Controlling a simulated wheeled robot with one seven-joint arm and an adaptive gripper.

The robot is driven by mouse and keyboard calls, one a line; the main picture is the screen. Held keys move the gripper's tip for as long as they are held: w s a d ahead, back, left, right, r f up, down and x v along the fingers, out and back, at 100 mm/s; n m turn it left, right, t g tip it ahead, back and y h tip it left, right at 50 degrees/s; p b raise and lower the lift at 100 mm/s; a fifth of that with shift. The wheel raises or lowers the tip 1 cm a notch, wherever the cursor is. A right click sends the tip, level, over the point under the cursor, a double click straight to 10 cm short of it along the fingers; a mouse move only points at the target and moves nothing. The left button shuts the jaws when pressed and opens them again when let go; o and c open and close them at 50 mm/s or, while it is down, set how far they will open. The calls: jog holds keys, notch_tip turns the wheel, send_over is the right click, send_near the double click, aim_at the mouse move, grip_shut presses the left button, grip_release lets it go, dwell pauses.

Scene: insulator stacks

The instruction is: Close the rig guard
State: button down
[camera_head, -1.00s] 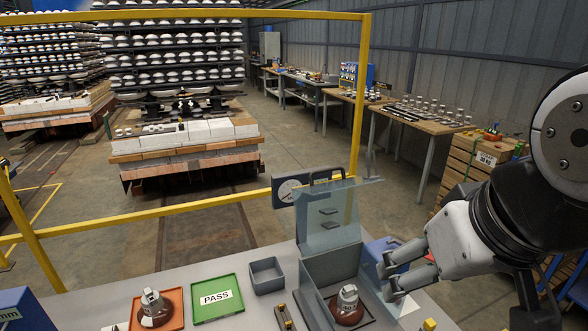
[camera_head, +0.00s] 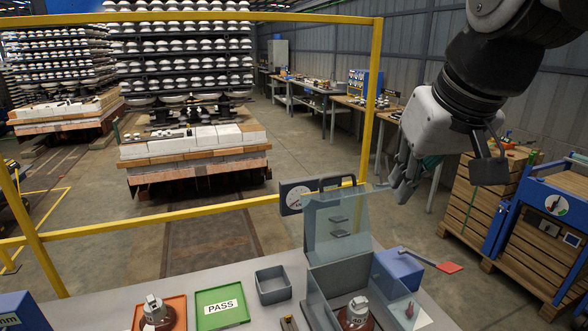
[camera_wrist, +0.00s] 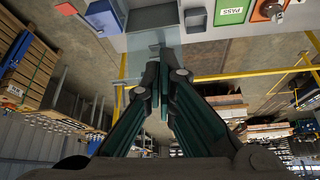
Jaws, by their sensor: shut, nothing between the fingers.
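The rig guard (camera_head: 336,226) is a clear panel standing raised and open at the back of the grey test rig (camera_head: 322,275). A brown insulator with a metal cap (camera_head: 356,314) sits inside the rig. My gripper (camera_head: 402,192) is in the air beside the guard's upper right side, fingers pointing down. It is shut and empty, and appears apart from the guard. In the wrist view my closed fingertips (camera_wrist: 157,72) overlap the guard (camera_wrist: 136,68) in the picture; depth is hard to judge.
A gauge (camera_head: 293,197) stands behind the guard. A blue box (camera_head: 398,268) with a red paddle (camera_head: 449,267) is right of the rig. A grey bin (camera_head: 273,285), green PASS tray (camera_head: 222,304) and orange tray (camera_head: 178,306) lie left. A yellow rail (camera_head: 180,221) runs behind the table.

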jog(key=w+a+f+n+y+b, duration=0.2)
jog(key=w+b, duration=0.6)
jog(key=w, duration=2.6)
notch_tip(320, 180, down, 10)
jog(key=p, duration=0.2)
jog(key=shift+w+d+f+h, duration=0.2)
jog(key=shift+w+d+h, duration=0.2)
